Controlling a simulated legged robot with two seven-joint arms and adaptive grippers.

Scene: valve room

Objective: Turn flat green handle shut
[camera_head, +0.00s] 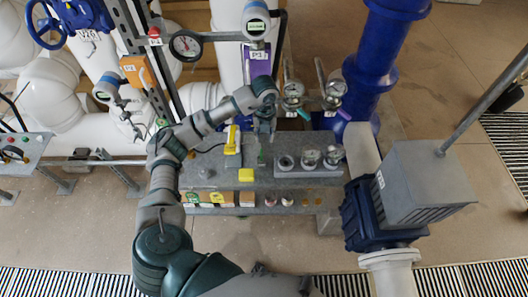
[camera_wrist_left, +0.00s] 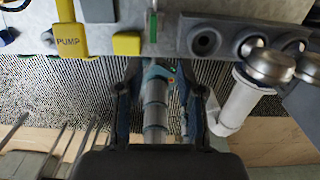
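A narrow green handle (camera_head: 261,158) stands on the grey bench top in the head view, just below my left gripper. In the left wrist view a thin green piece (camera_wrist_left: 152,24), seen nearly edge-on, sits on the bench edge beyond the fingers; it looks like the same handle. My left gripper (camera_head: 264,126) points down at the bench's far edge. In the wrist view its two fingers (camera_wrist_left: 162,112) are apart. A grey and teal cylinder (camera_wrist_left: 156,100) shows between them; I cannot tell if it touches them. My right gripper is not in view.
Blue pipe (camera_head: 372,60) and a grey motor box (camera_head: 425,180) stand right. A gauge (camera_head: 186,45) and purple plate (camera_head: 257,62) are behind.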

